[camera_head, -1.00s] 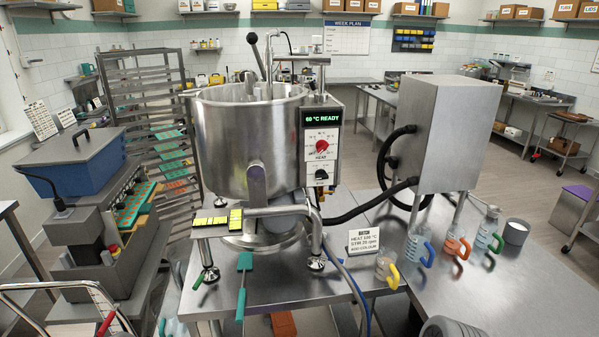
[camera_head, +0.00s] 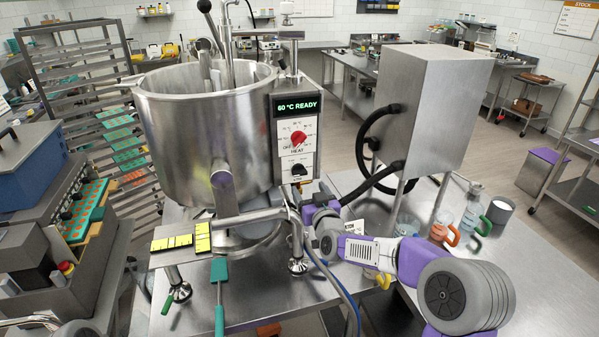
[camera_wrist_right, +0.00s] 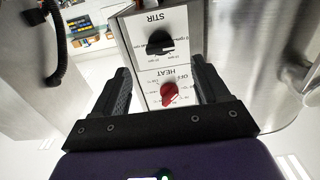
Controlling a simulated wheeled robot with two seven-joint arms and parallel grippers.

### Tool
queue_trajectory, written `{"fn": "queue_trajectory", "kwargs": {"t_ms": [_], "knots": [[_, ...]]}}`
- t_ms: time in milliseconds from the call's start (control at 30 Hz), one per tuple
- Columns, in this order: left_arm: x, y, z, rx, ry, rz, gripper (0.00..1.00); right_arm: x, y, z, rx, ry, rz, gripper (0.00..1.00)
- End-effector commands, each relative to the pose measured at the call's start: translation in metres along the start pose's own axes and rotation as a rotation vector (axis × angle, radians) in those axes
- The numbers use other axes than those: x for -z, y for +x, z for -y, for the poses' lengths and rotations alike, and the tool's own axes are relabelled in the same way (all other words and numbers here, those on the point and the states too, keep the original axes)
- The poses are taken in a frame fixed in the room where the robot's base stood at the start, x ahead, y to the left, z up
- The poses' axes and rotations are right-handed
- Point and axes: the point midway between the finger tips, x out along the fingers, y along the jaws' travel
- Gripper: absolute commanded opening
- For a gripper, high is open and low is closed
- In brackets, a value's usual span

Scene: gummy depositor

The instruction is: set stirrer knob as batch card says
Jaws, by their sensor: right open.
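The black stirrer knob (camera_head: 298,170) is on the lower part of the control panel (camera_head: 283,150) on the steel kettle (camera_head: 190,150). It shows in the right wrist view (camera_wrist_right: 160,42) under the label STIR, upside down; its exact setting is too small to tell. The red HEAT knob (camera_head: 298,138) sits above it, also in the wrist view (camera_wrist_right: 170,92). The display (camera_head: 298,105) reads 60 °C READY. My right gripper (camera_wrist_right: 161,70) is open and empty, facing the panel, not touching either knob. The batch card (camera_head: 352,227) is mostly hidden behind my right arm. My left gripper is out of view.
The steel box (camera_head: 432,110) with black hoses stands right of the panel. Jugs with coloured handles (camera_head: 440,232) stand on the table beyond my right arm.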

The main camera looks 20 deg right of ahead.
Motion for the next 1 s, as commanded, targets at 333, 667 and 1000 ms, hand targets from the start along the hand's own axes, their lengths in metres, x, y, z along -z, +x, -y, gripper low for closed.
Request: {"fn": "queue_trajectory", "kwargs": {"t_ms": [333,667,1000], "knots": [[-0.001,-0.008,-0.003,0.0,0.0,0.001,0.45,0.003,0.041,0.0,0.0,0.0,-0.006,0.74],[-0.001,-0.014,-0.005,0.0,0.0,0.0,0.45,0.002,0.071,0.0,0.0,0.0,-0.004,0.74],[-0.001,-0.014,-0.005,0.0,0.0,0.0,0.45,0.002,0.074,0.0,0.0,-0.001,-0.003,0.74]]}}
